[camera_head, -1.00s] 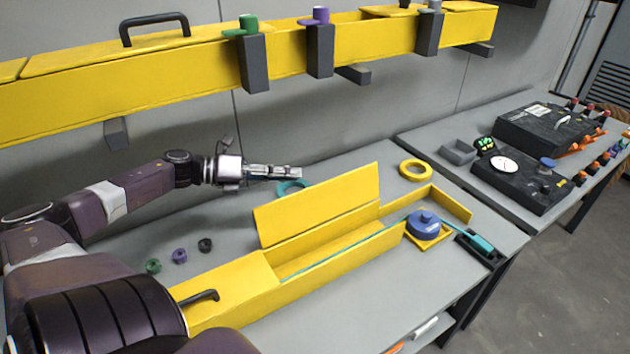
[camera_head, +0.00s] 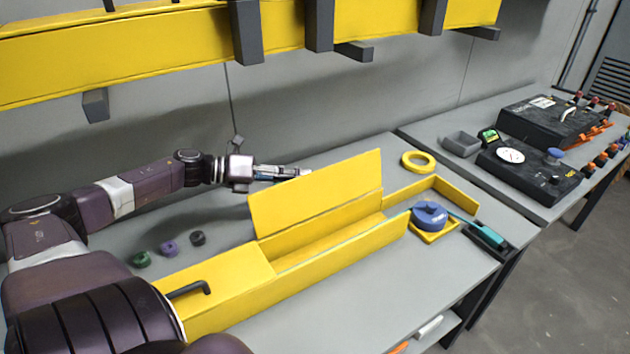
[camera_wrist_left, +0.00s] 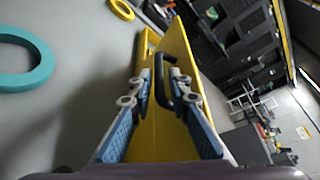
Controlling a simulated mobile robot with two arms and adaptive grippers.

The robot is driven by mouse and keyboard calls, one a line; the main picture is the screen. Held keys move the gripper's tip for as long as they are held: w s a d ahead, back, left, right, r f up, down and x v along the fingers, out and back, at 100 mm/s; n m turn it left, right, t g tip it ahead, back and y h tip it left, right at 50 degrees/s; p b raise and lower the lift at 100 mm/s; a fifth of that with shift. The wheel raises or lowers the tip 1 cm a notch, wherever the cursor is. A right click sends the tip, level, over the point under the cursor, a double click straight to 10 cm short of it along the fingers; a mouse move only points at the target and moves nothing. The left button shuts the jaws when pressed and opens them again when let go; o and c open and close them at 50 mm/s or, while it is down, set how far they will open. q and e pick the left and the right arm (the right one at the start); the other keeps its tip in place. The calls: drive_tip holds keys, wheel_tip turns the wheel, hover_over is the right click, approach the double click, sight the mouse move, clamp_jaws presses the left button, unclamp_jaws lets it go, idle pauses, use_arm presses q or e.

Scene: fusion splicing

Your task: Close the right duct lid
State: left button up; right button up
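The right duct lid (camera_head: 315,195) is a yellow panel standing raised on the back edge of the open yellow duct (camera_head: 350,250) on the table. My left gripper (camera_head: 308,172) is behind the lid near its top edge, its tips partly covered by the lid. In the left wrist view, its blue-padded fingers (camera_wrist_left: 160,100) are spread, with the yellow lid (camera_wrist_left: 170,135) and its dark handle (camera_wrist_left: 163,85) between them. I see a gap beside the handle; contact is not clear. My right gripper is not in view.
A closed yellow section with a black handle (camera_head: 190,289) is at the near left. A blue reel (camera_head: 430,214) and a yellow ring (camera_head: 418,161) are at the right. Small spools (camera_head: 168,248) lie left. A teal ring (camera_wrist_left: 22,62) lies behind the lid. A yellow duct (camera_head: 150,50) hangs above.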

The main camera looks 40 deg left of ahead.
sight(315, 177)
use_arm(q)
drive_tip(key=shift+b+x, duration=0.5)
drive_tip(key=shift+x, duration=1.9)
drive_tip(key=shift+c, duration=0.5)
clamp_jaws()
